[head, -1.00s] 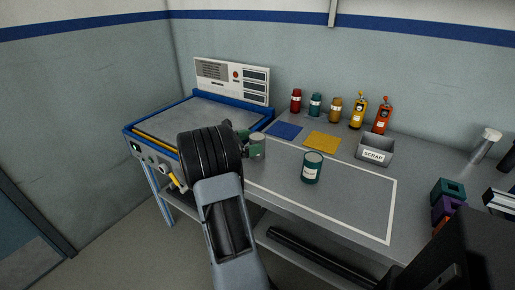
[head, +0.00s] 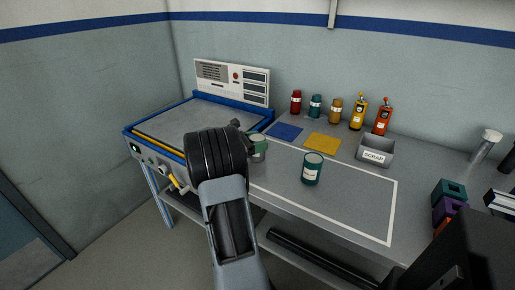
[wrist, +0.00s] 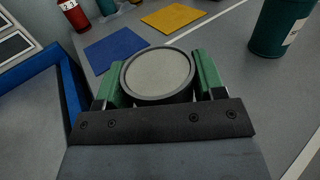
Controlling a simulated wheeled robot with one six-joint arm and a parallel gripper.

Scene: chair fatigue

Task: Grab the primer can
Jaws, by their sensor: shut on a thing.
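A grey can with a pale round lid (wrist: 158,74) stands between the green-padded fingers of my gripper (wrist: 160,82) in the wrist view. The pads press on it from both sides, so my gripper is shut on it. In the head view this can (head: 259,155) is partly hidden by my gripper (head: 256,140), near the left end of the white outlined area. A teal can with a white label (head: 312,171) stands apart to the right; it also shows in the wrist view (wrist: 274,30). I cannot read which can is the primer.
A blue mat (head: 285,131) and a yellow mat (head: 322,142) lie behind the cans. Bottles (head: 316,106) line the wall. A scrap bin (head: 375,152) stands right of them. A blue-edged machine (head: 200,120) is at left. The outlined area's right part is clear.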

